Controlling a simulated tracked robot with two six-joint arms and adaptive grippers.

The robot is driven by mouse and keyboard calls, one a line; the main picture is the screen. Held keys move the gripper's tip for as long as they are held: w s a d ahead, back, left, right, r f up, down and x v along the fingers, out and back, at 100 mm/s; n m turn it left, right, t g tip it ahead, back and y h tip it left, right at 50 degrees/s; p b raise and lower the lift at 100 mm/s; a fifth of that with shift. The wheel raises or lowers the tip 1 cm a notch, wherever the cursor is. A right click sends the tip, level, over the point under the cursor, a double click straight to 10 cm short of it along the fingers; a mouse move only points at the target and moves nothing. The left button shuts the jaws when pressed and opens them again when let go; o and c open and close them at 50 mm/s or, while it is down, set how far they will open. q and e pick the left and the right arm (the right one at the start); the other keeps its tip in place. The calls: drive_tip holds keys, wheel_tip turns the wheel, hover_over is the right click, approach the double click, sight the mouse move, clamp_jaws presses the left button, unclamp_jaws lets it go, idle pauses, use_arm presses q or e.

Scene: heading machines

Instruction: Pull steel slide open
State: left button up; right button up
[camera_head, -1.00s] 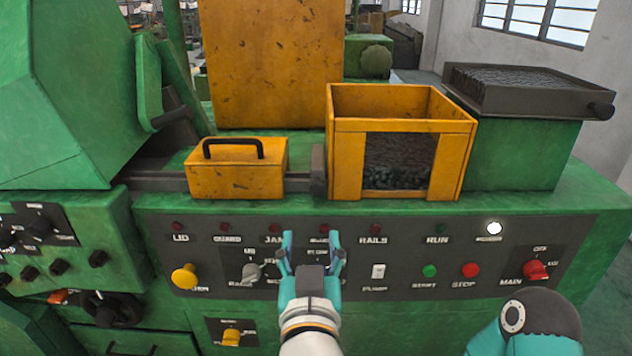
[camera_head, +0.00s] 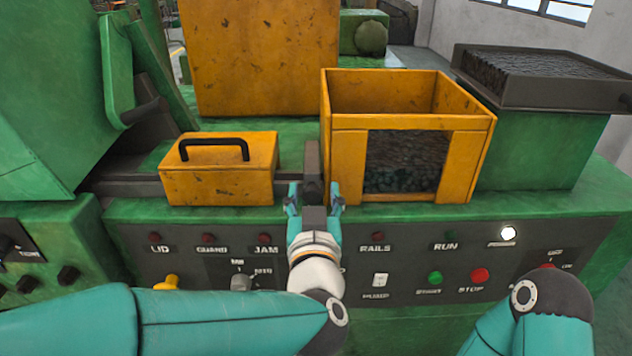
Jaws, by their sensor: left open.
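A dark steel upright piece (camera_head: 312,158), which looks like the end of the steel slide, stands between the yellow handled cover and the yellow bin. A grey steel rail runs left from it behind the cover. My left gripper (camera_head: 314,188) is open, its two fingers pointing away from me, just in front of and below the steel piece. The fingers appear spread to either side of its lower end, but I cannot tell whether they touch it. My left gripper hides the slide's lower part. Of my right arm only a link shows at the lower right; its gripper is out of view.
The yellow cover (camera_head: 218,182) with a black handle is close on the left. The yellow bin (camera_head: 348,170) holding dark small parts is close on the right. Below is the control panel (camera_head: 400,255) with buttons and lamps. A dark tray (camera_head: 540,92) stands at right.

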use_arm(q)
drive_tip(key=shift+w+a+r, duration=0.1)
drive_tip(key=shift+w+a, duration=0.05)
drive_tip(key=shift+w, duration=0.15)
clamp_jaws()
